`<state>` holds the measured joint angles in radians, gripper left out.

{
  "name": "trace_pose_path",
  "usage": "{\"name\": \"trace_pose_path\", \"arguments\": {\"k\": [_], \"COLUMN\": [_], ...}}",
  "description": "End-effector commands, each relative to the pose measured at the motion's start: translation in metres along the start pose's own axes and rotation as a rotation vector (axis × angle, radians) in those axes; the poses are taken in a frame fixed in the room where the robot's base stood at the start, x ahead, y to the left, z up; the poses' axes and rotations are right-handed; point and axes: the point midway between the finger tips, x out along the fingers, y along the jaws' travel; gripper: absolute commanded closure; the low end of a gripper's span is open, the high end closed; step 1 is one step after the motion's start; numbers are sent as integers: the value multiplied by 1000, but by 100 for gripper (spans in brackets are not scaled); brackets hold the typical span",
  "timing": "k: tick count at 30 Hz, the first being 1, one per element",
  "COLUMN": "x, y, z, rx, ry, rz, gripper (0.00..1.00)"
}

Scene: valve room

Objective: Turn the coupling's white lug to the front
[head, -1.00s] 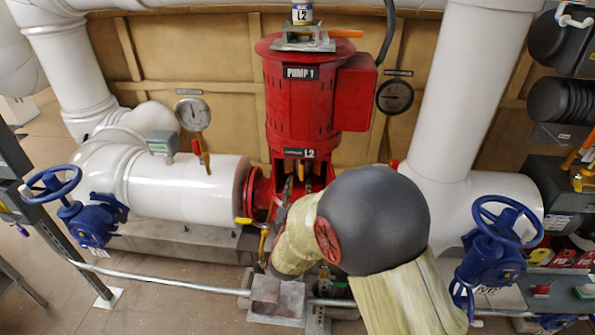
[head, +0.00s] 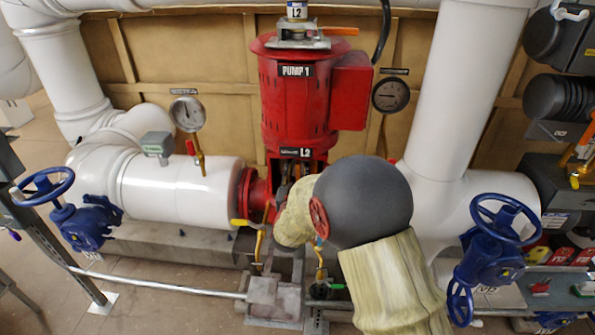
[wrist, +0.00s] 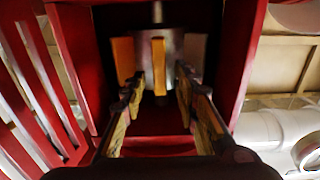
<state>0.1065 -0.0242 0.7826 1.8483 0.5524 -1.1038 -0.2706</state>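The coupling (wrist: 145,42) is a grey cylinder on a vertical shaft inside the red pump frame (wrist: 233,60). In the wrist view, an orange lug (wrist: 158,66) faces me in the middle and another orange lug (wrist: 122,56) is on the left. A pale grey-white lug (wrist: 195,52) is on the right, in shadow. My gripper (wrist: 159,78) is open, its fingers reaching into the frame's opening on either side of the middle lug. I cannot tell if they touch the coupling. In the head view, my arm and the frame hide most of the coupling and gripper.
The red pump (head: 297,100) stands above the opening. The frame's uprights are close on both sides of my fingers. White pipes (head: 180,193), blue valve wheels (head: 505,220), gauges (head: 187,114) and yellow-handled valves (head: 258,245) surround it. A rail (head: 160,287) runs low in front.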

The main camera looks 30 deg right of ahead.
Motion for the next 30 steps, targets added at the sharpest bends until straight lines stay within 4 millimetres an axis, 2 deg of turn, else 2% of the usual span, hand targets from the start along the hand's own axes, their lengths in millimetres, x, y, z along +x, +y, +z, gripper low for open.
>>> {"name": "trace_pose_path", "arguments": {"k": [16, 30], "x": [0, 0], "y": [0, 0], "z": [0, 0], "rx": [0, 0], "ry": [0, 0], "rz": [0, 0], "gripper": [100, 100]}}
